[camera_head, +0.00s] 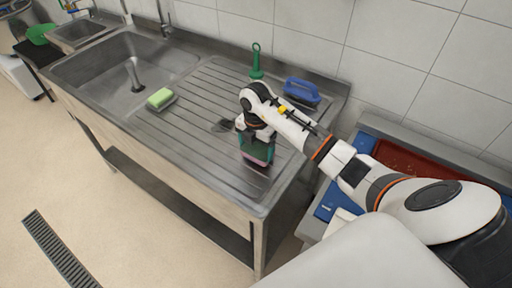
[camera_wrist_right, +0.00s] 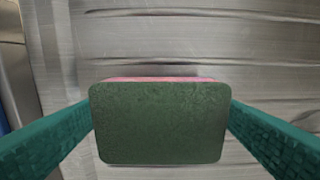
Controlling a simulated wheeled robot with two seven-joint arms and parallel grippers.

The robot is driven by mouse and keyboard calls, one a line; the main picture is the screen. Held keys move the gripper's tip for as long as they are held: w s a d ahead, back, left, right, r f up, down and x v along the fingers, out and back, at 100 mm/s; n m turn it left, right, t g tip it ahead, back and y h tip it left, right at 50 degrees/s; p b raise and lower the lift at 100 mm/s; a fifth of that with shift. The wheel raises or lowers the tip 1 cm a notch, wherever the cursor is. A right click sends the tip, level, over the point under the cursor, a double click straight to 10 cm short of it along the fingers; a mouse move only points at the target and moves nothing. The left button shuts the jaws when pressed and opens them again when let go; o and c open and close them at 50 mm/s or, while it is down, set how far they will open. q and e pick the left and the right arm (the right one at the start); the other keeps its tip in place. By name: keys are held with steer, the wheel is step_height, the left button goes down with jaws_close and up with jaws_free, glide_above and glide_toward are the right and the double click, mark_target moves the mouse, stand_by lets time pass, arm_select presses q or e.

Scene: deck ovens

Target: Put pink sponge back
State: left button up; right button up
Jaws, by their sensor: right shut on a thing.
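The pink sponge (camera_head: 256,158) has a dark green scouring face and a pink body. My right gripper (camera_head: 257,150), with teal fingers, is shut on it over the right part of the ribbed steel drainboard. In the right wrist view the sponge (camera_wrist_right: 158,122) sits between the two teal fingers (camera_wrist_right: 160,125), its green face toward the camera and a thin pink edge showing at the top. I cannot tell whether it touches the drainboard (camera_head: 205,95). My left gripper is not in view.
A green sponge on a small dish (camera_head: 161,98) lies near the sink basin (camera_head: 125,65). A green-handled tool (camera_head: 257,62) and a blue brush (camera_head: 301,91) stand at the back by the wall. A red tray (camera_head: 400,160) is at the right.

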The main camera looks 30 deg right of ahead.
mark_target(256, 150)
steer(key=shift+f, duration=0.6)
steer(key=shift+f, duration=0.1)
steer(key=o, duration=0.7)
step_height(256, 150, up, 12)
steer(key=shift+r+b, duration=0.1)
steer(key=shift+b, duration=0.9)
